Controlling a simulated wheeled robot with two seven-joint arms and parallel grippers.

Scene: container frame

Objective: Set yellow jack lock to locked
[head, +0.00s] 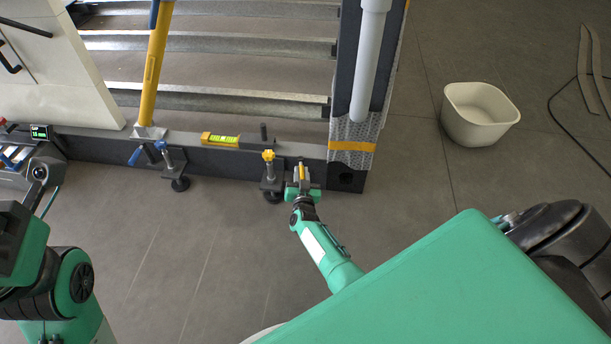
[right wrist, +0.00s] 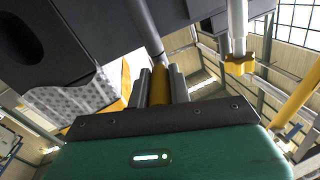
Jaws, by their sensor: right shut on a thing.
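The yellow jack (head: 268,155) stands at the front beam near its right corner, with a star-shaped yellow knob on top and a dark foot below. Its knob also shows at the upper right of the right wrist view (right wrist: 239,64). The yellow jack lock is a yellow-handled lever (right wrist: 159,88) on a grey rod. My right gripper (head: 302,175) is shut on this handle, just right of the jack; the wrist view shows a finger on each side of it. My left arm shows at the left edge, but its fingers cannot be made out.
A blue-knobbed jack (head: 160,146) stands farther left along the dark beam (head: 225,160). A yellow spirit level (head: 220,140) lies on the beam between the jacks. A wrapped corner post (head: 352,150) rises just right of my right gripper. A white bin (head: 478,113) stands on the floor at right.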

